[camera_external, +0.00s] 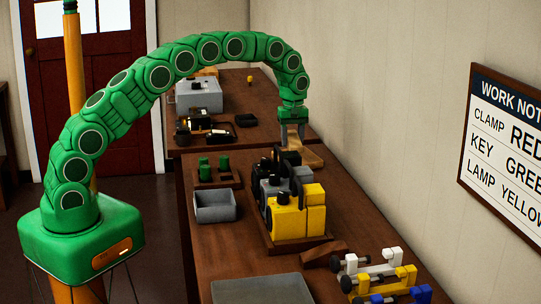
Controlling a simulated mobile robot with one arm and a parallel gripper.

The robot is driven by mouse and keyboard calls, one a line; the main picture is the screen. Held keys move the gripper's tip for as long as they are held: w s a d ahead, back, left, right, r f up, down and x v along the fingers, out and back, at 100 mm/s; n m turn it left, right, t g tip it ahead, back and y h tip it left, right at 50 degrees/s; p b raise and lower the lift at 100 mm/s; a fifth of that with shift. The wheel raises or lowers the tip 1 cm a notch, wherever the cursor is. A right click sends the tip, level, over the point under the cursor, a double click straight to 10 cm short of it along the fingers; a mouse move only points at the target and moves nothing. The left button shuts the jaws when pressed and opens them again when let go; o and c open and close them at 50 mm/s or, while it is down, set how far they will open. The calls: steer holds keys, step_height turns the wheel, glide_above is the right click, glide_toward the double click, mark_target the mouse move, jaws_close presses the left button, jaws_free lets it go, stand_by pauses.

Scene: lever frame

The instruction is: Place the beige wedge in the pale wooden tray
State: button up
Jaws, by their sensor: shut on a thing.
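My gripper (292,132) points straight down at the end of my green arm, above the far part of the near table. Its jaws are shut on a small tan thing (292,143), which appears to be the beige wedge. Its lower part is hidden behind black parts, so I cannot see its full shape. The pale wooden tray (312,158) lies just right of and below the gripper in the picture, partly hidden by the same parts. I cannot tell whether the held piece touches the tray.
A frame with black, grey and yellow blocks (290,222) stands close in front of the gripper. A grey bin (216,206) and a brown holder with green cylinders (226,181) are to the left. A brown wedge-like block (324,254) and coloured clamps (384,280) lie nearer.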

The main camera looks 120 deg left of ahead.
mark_target(297, 134)
steer(key=shift+w+a+f, duration=0.2)
steer(key=shift+a+f, duration=0.2)
steer(key=shift+f, duration=0.1)
steer(key=shift+w+a+f, duration=0.15)
steer(key=shift+a+f, duration=0.25)
steer(key=shift+f, duration=1.65)
steer(key=shift+f, duration=0.1)
steer(key=o, duration=1.1)
step_height(297, 134, up, 12)
steer(key=shift+r, duration=0.15)
